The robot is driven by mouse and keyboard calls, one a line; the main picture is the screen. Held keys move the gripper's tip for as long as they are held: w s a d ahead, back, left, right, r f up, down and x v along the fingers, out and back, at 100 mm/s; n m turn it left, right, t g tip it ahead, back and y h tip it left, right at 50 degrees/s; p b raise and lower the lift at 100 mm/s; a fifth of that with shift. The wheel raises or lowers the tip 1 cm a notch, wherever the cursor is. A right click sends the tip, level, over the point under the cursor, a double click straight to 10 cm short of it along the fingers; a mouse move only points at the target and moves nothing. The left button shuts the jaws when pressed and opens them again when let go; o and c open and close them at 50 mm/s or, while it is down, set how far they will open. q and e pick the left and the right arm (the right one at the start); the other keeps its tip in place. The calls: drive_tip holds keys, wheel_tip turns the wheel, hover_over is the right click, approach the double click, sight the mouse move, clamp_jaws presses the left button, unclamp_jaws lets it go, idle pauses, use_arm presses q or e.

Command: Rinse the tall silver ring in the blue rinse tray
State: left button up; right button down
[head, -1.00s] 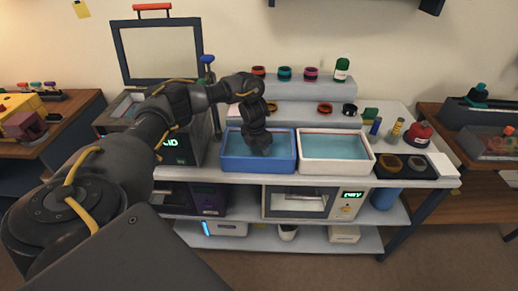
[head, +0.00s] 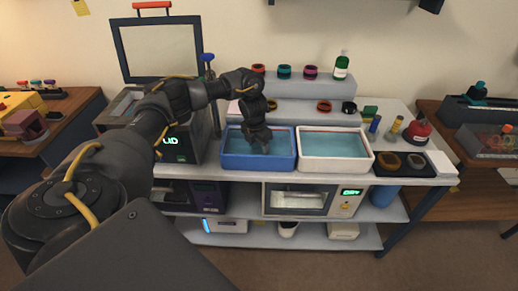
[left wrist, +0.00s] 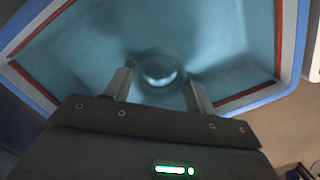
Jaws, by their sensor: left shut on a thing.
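My left gripper (head: 262,146) reaches down into the blue rinse tray (head: 258,166). In the left wrist view its two fingers (left wrist: 158,86) stand on either side of a round ring (left wrist: 158,70), which looks blurred and dim in the blue liquid. The gripper is shut on this ring. The ring's height and colour are hard to make out, and in the head view the gripper hides it. The tray's blue rim (left wrist: 290,60) surrounds the gripper in the left wrist view. My right gripper is not in view.
A white tray (head: 335,165) of similar liquid stands right beside the blue one. Several coloured rings stand on the steps behind, with a green bottle (head: 342,66). A dark mat with rings (head: 415,165) lies at the right. A machine with an open lid (head: 158,48) stands left.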

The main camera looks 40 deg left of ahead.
use_arm(q)
drive_tip(key=shift+f, duration=0.2)
drive_tip(key=shift+f+b, duration=0.4)
drive_tip(key=shift+r, duration=0.1)
drive_tip(key=shift+r+p, duration=0.5)
drive_tip(key=shift+p, duration=0.05)
drive_tip(key=shift+f, duration=0.15)
drive_tip(key=shift+f+b, duration=0.4)
drive_tip(key=shift+f, duration=0.05)
